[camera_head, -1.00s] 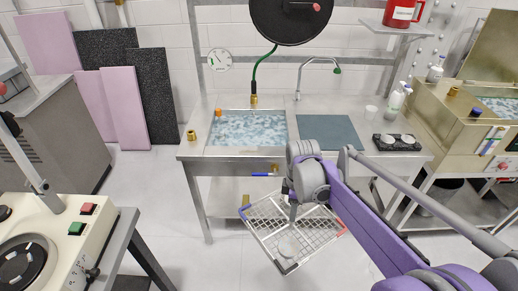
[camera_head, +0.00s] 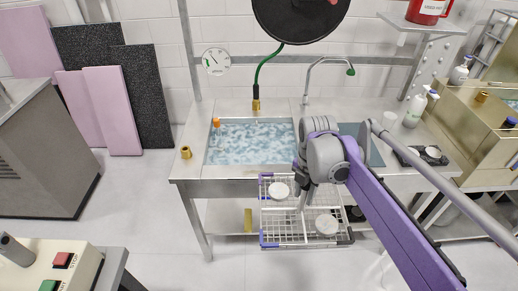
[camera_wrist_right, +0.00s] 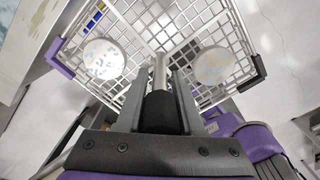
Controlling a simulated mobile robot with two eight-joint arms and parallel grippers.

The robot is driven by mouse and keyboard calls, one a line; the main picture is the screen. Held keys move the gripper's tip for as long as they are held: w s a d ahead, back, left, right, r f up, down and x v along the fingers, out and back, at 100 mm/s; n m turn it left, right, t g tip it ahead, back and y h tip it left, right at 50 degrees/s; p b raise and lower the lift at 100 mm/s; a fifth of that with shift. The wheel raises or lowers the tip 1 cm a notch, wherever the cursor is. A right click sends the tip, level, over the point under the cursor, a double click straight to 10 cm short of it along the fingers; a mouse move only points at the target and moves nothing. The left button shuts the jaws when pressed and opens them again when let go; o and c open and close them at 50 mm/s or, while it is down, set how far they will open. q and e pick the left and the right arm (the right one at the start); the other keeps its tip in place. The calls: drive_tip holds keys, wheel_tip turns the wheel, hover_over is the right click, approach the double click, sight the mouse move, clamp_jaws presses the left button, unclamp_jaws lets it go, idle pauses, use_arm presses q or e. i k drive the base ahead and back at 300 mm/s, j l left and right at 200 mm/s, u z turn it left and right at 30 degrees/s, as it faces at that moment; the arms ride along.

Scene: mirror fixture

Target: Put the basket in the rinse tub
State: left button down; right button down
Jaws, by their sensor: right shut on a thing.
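The wire basket (camera_head: 272,222) hangs in front of the steel bench in the head view, below the bench top, with coloured corner pieces and two pale round discs (camera_head: 278,189) lying in it. My right gripper (camera_head: 304,190) is shut on the basket's upright middle handle, which shows between the fingers in the right wrist view (camera_wrist_right: 159,75). The rinse tub (camera_head: 250,166), full of bluish water, is set in the bench top behind and to the left of the basket. My left gripper is not in view.
A grey mat (camera_head: 376,150), a dark holder with pale discs (camera_head: 430,154) and bottles (camera_head: 415,108) stand right of the tub. A curved tap (camera_head: 330,60) and green hose (camera_head: 259,75) rise behind it. A brass fitting (camera_head: 186,152) sits left. The bench's front edge lies between basket and tub.

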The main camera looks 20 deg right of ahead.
sight(263, 160)
drive_tip(key=i, duration=1.35)
